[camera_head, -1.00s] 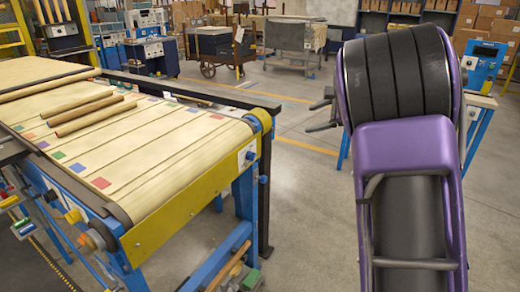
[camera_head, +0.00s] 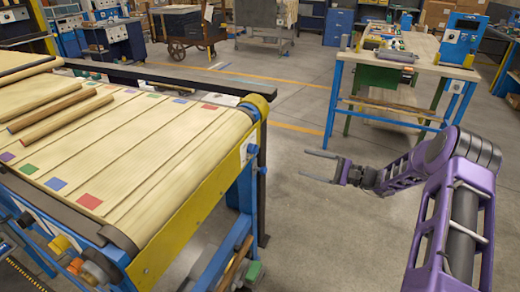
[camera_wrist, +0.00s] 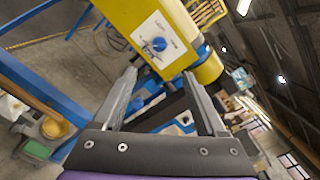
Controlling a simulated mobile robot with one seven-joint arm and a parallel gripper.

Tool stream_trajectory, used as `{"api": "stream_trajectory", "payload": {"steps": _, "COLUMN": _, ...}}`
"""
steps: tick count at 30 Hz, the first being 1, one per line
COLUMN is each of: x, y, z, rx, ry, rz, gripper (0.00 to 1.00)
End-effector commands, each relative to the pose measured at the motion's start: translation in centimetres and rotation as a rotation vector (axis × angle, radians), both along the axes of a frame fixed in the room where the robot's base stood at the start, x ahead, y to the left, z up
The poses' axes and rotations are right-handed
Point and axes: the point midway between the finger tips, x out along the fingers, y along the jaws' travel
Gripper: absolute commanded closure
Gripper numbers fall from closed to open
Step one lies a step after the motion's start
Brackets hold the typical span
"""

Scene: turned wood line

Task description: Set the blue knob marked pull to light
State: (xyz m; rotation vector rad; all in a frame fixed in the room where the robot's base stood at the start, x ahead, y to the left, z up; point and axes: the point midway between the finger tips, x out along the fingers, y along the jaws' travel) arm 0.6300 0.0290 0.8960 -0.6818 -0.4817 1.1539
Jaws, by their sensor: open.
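A blue knob (camera_wrist: 159,44) sits on a white dial plate (camera_wrist: 150,58) on the yellow end of the conveyor. Small lettering rings the plate, too small to read surely, and I cannot tell which mark the knob points to. In the wrist view my gripper's fingertips (camera_wrist: 159,75) frame the area just below the knob.
The conveyor (camera_head: 150,170) carries wooden rods (camera_head: 60,112) and coloured squares. A yellow side rail (camera_head: 200,205) and blue legs stand close to the knob. A workbench (camera_head: 420,60) with tools stands at the back right. The floor between conveyor and bench is open.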

Motion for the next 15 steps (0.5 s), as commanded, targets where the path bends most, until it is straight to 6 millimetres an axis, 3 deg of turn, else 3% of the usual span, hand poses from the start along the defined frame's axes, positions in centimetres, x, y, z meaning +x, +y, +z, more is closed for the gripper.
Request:
{"api": "stream_trajectory", "payload": {"steps": 5, "x": 0.7, "y": 2.3, "z": 0.0, "rx": -0.001, "ry": -0.001, "rz": 0.005, "gripper": 0.26}}
{"api": "stream_trajectory", "payload": {"steps": 15, "x": 3.3, "y": 9.3, "z": -0.1, "rx": -0.003, "ry": 0.001, "rz": 0.004, "gripper": 0.26}}
